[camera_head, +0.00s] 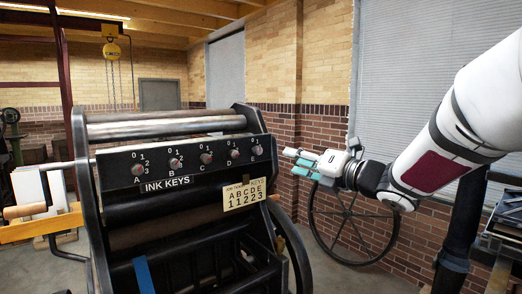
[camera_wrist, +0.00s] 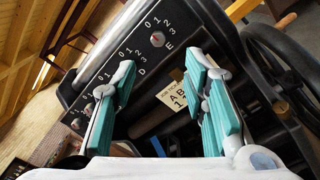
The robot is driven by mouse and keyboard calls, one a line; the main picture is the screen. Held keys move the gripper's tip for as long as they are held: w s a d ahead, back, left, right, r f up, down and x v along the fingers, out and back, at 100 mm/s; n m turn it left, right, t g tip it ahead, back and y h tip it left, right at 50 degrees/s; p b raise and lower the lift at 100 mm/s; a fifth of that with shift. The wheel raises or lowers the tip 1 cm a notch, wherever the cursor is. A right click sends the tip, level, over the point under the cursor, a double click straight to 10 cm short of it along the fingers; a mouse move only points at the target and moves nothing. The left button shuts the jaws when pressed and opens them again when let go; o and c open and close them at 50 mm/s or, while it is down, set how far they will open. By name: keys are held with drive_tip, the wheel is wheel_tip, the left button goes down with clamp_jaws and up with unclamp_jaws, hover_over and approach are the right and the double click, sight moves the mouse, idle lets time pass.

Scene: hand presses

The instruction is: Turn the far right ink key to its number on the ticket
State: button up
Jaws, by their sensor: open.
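The far right ink key, a small knob over the letter E (camera_head: 256,150), sits at the right end of the black ink-key panel (camera_head: 120,170). In the wrist view the same E key (camera_wrist: 157,39) lies beyond my fingertips, with 0 to 3 printed around it. Which number it points to is too small to tell. The cream ticket (camera_head: 243,194) hangs below the panel and reads A B C D E over 1 1 2 2 3, so E has 3. My gripper (camera_head: 302,162) is open and empty, right of the E key and apart from it.
Keys A (camera_head: 138,169), B (camera_head: 175,163), C (camera_head: 206,157) and D (camera_head: 234,153) run left along the panel.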

sight(260, 150)
drive_tip(key=p+x, duration=0.1)
drive_tip(key=x, duration=1.3)
drive_tip(key=shift+s+a+p, duration=0.1)
drive_tip(key=shift+s+p, duration=0.05)
drive_tip(key=shift+p, duration=0.2)
clamp_jaws()
